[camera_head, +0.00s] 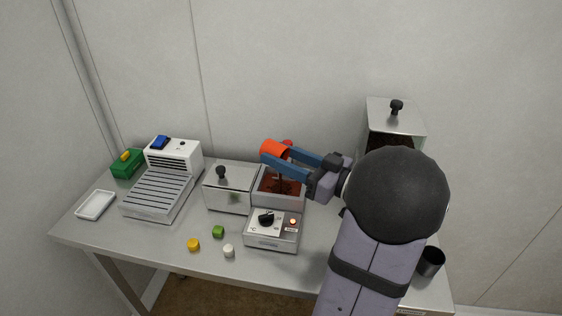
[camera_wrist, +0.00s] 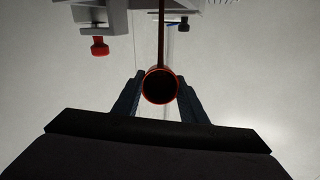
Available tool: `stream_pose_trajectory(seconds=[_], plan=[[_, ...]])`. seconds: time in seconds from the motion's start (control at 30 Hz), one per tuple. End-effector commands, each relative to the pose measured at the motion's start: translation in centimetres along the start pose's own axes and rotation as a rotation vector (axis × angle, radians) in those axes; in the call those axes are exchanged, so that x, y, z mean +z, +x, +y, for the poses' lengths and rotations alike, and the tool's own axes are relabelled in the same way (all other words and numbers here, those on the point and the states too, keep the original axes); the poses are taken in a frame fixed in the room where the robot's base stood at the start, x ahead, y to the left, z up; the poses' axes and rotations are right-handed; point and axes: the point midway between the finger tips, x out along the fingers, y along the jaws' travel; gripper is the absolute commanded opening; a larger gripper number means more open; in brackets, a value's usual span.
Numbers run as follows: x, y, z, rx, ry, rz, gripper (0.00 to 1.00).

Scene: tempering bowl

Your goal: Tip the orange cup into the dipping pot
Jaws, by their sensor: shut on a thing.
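The orange cup (camera_head: 273,150) is held in the air above the dipping pot (camera_head: 293,201), tilted well over. My gripper (camera_head: 268,157) is shut on it, with blue fingers on either side. In the wrist view the cup (camera_wrist: 160,86) sits between the fingertips, its round orange rim and dark inside showing. A thin brown stream (camera_wrist: 161,40) runs from the rim, and a dark streak shows below the cup in the head view. The pot holds reddish-brown liquid (camera_head: 276,187). The cup's fill level is hidden.
A lidded metal box (camera_head: 228,195) adjoins the pot on the left. A control box (camera_head: 273,231) with a black dial stands in front. Yellow, green and white pieces lie at the front. A black cup (camera_head: 430,262) stands at right. A tall lidded container (camera_head: 394,115) stands behind my arm.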

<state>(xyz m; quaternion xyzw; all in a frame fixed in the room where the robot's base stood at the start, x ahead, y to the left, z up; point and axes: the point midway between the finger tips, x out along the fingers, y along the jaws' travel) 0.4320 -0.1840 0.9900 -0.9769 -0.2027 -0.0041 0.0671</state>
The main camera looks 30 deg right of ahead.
Motion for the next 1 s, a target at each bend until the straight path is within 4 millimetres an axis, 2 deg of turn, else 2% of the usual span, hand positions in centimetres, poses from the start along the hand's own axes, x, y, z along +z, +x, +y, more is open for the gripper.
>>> stream_pose_trajectory(seconds=[1.0], plan=[[0.35, -0.47, 0.03, -0.025, -0.004, 0.187, 0.16]])
